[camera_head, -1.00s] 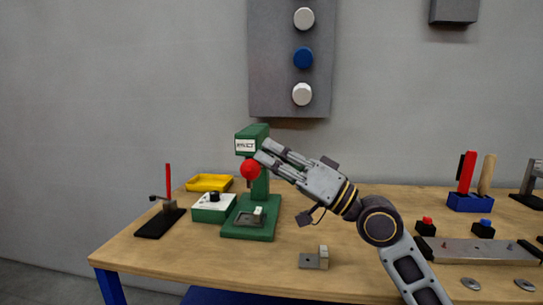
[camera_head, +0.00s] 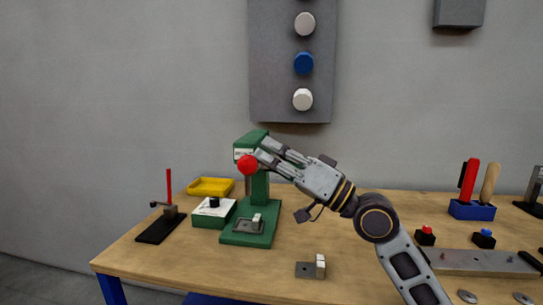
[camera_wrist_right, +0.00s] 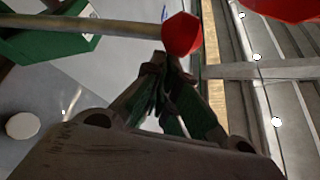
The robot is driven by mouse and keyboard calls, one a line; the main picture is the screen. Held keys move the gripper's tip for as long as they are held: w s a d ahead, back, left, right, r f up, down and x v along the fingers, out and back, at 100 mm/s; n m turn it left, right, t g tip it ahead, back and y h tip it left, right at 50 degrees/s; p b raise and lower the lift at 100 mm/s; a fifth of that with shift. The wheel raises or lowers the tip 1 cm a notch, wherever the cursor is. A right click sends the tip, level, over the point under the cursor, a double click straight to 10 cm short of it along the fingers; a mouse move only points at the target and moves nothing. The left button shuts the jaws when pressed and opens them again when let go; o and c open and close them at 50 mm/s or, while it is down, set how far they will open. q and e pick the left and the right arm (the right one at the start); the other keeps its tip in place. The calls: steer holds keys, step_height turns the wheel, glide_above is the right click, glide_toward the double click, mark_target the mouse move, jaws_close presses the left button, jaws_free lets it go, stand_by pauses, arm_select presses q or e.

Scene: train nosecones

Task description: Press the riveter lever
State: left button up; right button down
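The green riveter (camera_head: 261,187) stands upright on the table. Its lever ends in a red ball knob (camera_head: 247,165), in front of the riveter's head; in the right wrist view the lever is a pale rod (camera_wrist_right: 95,25) ending in the red knob (camera_wrist_right: 182,34). My right gripper (camera_head: 262,150) is at the knob's upper right in the head view. In the right wrist view its fingertips (camera_wrist_right: 167,64) are drawn together just short of the knob, with nothing between them. I cannot tell whether they touch it. My left gripper is out of view.
A white-topped green box (camera_head: 213,212), a yellow tray (camera_head: 210,187) and a black stand with a red rod (camera_head: 163,225) are left of the riveter. A small metal block (camera_head: 311,268) lies in front. A blue tool holder (camera_head: 472,209) stands at the right.

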arm_select(q)
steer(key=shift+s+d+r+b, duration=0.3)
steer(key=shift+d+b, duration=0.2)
steer(key=shift+b, duration=0.55)
arm_select(e)
steer(key=v, duration=0.9)
steer(key=shift+w+d+r, duration=0.2)
steer(key=shift+d, duration=0.5)
